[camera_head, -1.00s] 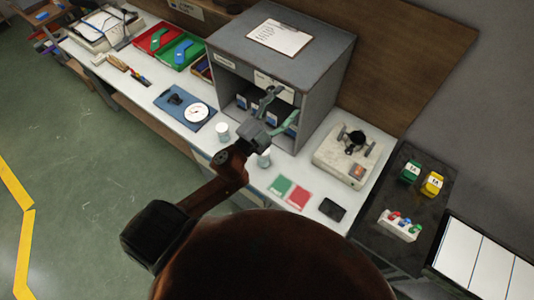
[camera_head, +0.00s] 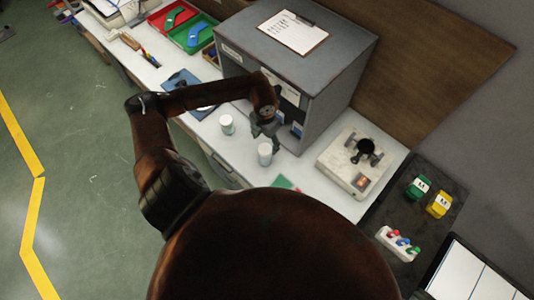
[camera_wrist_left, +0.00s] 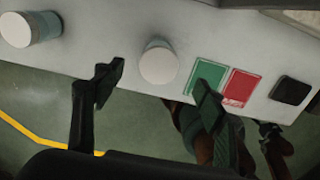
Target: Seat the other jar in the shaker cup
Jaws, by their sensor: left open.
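Two white-lidded jars stand upright on the white bench: one farther left (camera_head: 227,124) and one nearer (camera_head: 265,153). They also show in the left wrist view, as a left jar (camera_wrist_left: 30,29) and a middle jar (camera_wrist_left: 158,63). My left gripper (camera_head: 264,133) points down just behind the nearer jar in the head view. In the wrist view its open fingers (camera_wrist_left: 157,86) spread to either side below the middle jar, with nothing between them. The shaker (camera_head: 350,165) stands to the right with a black cup-like top (camera_head: 366,148). A dark, gripper-like part of mine shows small in the wrist view.
A grey cabinet (camera_head: 300,60) with a clipboard on top rises close behind my left gripper. Green and red cards (camera_wrist_left: 222,82) and a black flat object (camera_wrist_left: 291,91) lie right of the middle jar. A blue mat lies left, partly behind my arm.

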